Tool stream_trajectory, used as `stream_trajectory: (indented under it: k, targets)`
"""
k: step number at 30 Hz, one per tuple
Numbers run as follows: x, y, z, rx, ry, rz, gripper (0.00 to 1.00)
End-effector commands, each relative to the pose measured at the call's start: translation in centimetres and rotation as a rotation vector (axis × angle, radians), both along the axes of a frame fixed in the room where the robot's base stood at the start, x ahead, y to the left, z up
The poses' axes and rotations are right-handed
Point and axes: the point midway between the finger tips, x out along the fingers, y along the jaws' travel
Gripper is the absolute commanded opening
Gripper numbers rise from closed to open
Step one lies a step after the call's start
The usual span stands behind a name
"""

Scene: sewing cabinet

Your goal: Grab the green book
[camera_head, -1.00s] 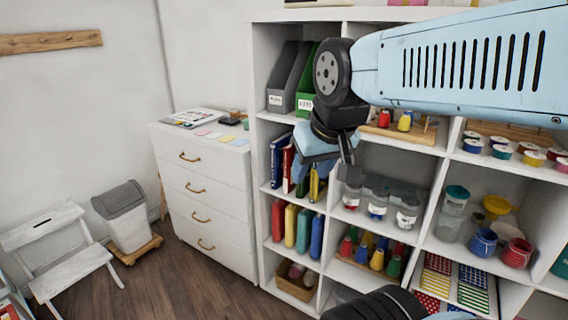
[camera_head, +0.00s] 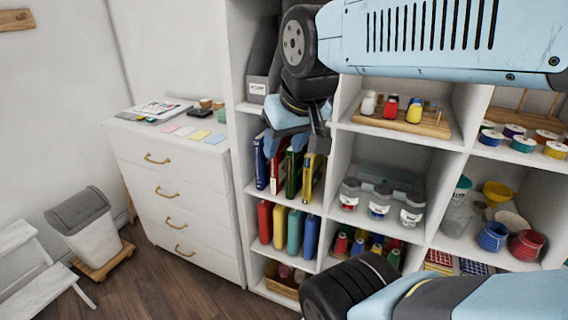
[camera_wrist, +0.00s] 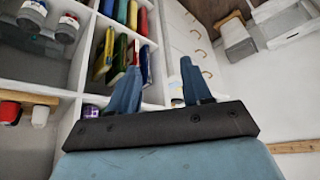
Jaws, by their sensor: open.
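The green book (camera_head: 294,174) stands upright in a shelf cubby, between the red book (camera_head: 277,168) and the yellow book (camera_head: 312,176). A blue book (camera_head: 262,162) stands at the left end of this row. My gripper (camera_head: 294,147) is open and empty in front of the cubby, and hides the upper parts of some books. In the wrist view the green book (camera_wrist: 119,52) shows beyond the left finger, beside the yellow book (camera_wrist: 104,52). My gripper's fingers (camera_wrist: 158,84) are spread, with nothing between them.
A white drawer cabinet (camera_head: 172,205) stands left of the shelf, with a bin (camera_head: 84,222) farther left.

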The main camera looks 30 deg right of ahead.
Motion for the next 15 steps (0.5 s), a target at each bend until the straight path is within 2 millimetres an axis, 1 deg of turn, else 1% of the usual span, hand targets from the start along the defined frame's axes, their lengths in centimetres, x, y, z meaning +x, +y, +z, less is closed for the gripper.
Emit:
stream_trajectory:
  k: [1,4,5,7,11,15]
  targets:
    - [0.2,0.1,0.0,0.005,0.000,-0.001,0.54]
    - [1.3,0.4,-0.4,0.031,-0.002,-0.004,0.64]
    - [1.8,0.5,-0.6,0.042,-0.003,-0.007,0.64]
    - [3.3,0.3,-1.1,0.079,-0.009,-0.018,0.64]
    - [6.9,1.2,-2.6,0.159,-0.022,-0.053,0.64]
    - [10.8,2.1,-4.5,0.239,-0.037,-0.113,0.64]
